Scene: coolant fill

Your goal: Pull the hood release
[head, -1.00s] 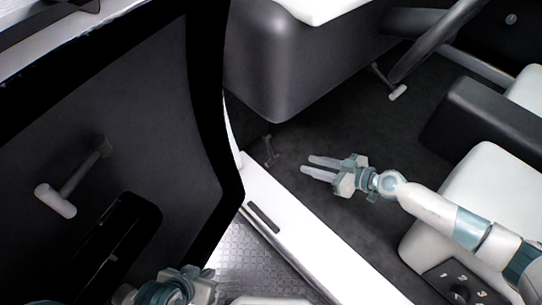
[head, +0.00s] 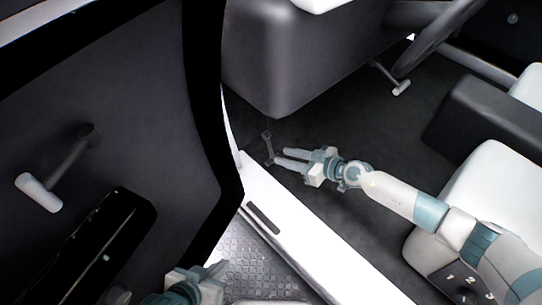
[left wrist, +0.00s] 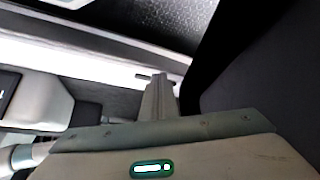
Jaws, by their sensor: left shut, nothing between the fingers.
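A small dark grey T-shaped lever (head: 267,146), which looks like the hood release, stands in the footwell just inside the door sill. My right gripper (head: 280,157) reaches in low over the floor from the right. Its two fingers are apart, with the tips right beside the lever; I cannot tell whether they touch it. My left gripper (head: 222,267) is at the bottom of the head view, outside the sill, far from the lever. Its fingers also show in the left wrist view (left wrist: 158,92), shut and empty.
The open door (head: 150,130) with its crank handle (head: 40,192) fills the left. The white sill (head: 300,235) runs below the footwell. The dash (head: 290,70) hangs above the lever. A light-tipped pull handle (head: 401,88) and the steering wheel (head: 438,42) are further right, above a seat (head: 480,180).

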